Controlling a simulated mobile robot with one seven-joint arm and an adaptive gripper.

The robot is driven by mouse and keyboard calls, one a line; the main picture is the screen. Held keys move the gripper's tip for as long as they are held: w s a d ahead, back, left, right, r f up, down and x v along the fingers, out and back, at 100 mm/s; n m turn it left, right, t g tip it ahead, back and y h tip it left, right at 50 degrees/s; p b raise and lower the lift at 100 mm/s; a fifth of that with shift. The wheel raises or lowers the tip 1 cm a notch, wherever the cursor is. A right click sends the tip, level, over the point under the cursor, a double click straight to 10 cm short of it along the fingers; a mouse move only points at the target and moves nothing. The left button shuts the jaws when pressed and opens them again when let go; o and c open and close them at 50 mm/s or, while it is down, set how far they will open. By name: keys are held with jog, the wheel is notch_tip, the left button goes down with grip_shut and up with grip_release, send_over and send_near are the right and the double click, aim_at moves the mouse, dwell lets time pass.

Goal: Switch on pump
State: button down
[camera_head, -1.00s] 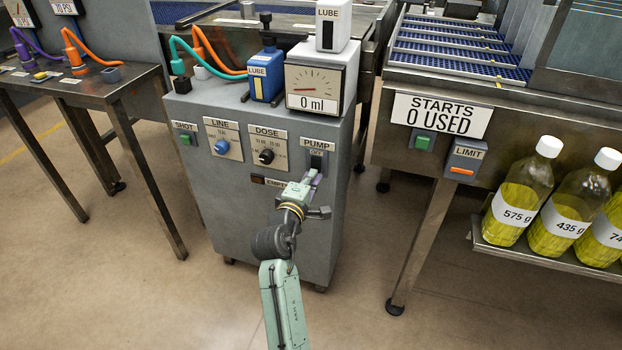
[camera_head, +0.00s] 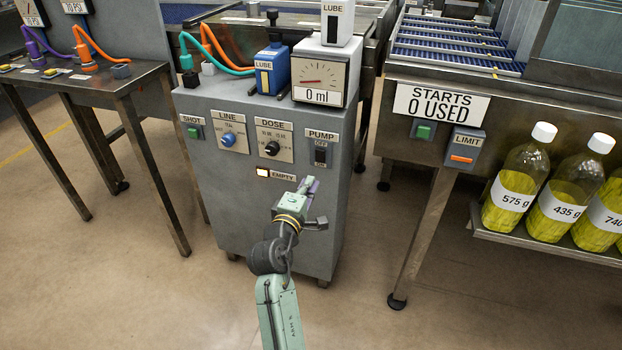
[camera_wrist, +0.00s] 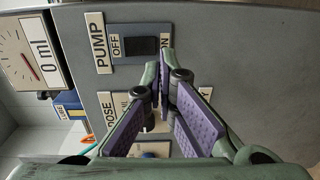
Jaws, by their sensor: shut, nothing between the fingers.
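The PUMP switch (camera_head: 320,155) is a black rocker at the upper right of the grey cabinet's front. OFF is marked above it; in the wrist view the rocker (camera_wrist: 142,46) lies between OFF and a partly covered ON mark. I cannot tell surely which side is pressed in. The EMPTY lamp (camera_head: 262,173), lower left of the switch, glows bright. My gripper (camera_head: 309,184) is shut and empty, just below the switch and apart from it. Its purple-padded fingers (camera_wrist: 165,58) also show in the wrist view, with their tips near the ON side.
The grey cabinet (camera_head: 218,225) also carries the SHOT button (camera_head: 194,132), LINE knob (camera_head: 229,139) and DOSE knob (camera_head: 271,148). The dial (camera_head: 320,78) on top reads 0 ml. A steel stand with a LIMIT box (camera_head: 464,148) and yellow bottles (camera_head: 515,190) stands right.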

jog(key=f+b+v, duration=0.1)
jog(key=v, duration=0.6)
jog(key=shift+f, duration=0.35)
